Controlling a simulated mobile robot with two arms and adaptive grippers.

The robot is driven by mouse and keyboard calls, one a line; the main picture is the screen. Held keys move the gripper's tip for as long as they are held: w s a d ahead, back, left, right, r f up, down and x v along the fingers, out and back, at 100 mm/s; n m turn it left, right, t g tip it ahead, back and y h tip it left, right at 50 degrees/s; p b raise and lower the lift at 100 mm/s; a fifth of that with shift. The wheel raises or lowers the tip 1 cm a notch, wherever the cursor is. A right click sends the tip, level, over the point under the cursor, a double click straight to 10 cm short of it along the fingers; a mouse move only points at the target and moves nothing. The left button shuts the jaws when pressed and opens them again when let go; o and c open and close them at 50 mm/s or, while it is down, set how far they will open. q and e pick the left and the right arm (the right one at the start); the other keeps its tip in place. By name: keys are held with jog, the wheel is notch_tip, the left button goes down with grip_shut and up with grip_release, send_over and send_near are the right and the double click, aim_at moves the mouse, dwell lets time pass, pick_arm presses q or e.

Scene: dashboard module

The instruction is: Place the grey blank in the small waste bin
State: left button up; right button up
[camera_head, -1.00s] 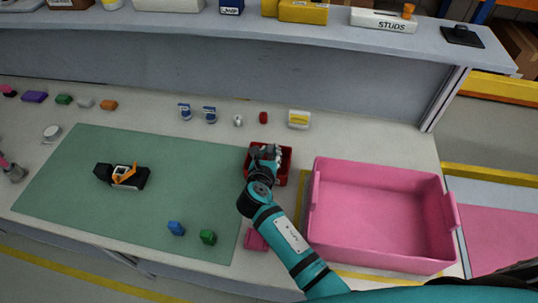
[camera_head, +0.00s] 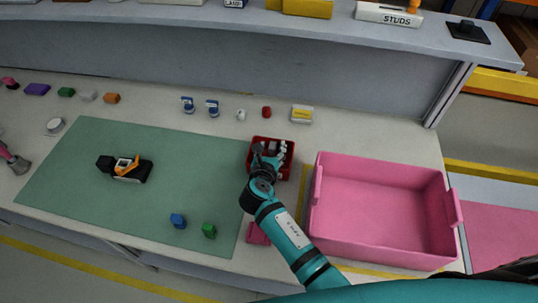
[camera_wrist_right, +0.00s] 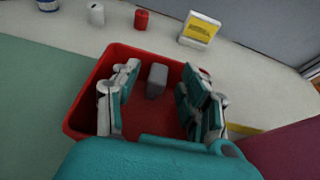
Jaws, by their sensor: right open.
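The small red bin (camera_wrist_right: 77,112) lies under my right gripper in the right wrist view. It also shows in the head view (camera_head: 290,161). The grey blank (camera_wrist_right: 157,80), a small grey block, is inside the bin near its far wall. My right gripper (camera_wrist_right: 160,98) is open, its fingers spread over the bin, one on each side of the blank with gaps between. In the head view my right gripper (camera_head: 269,152) partly covers the bin. My left gripper (camera_head: 18,164) shows at the left edge, too small to tell its jaws.
A large pink tote (camera_head: 385,205) stands right of the bin. A green mat (camera_head: 110,205) holds a black-and-orange device (camera_head: 125,168), a blue block (camera_head: 178,221) and a green block (camera_head: 209,230). Small parts line the back, including a yellow-and-white box (camera_head: 302,114).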

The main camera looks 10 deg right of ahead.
jog(key=v, duration=1.2)
jog(key=shift+b, duration=0.3)
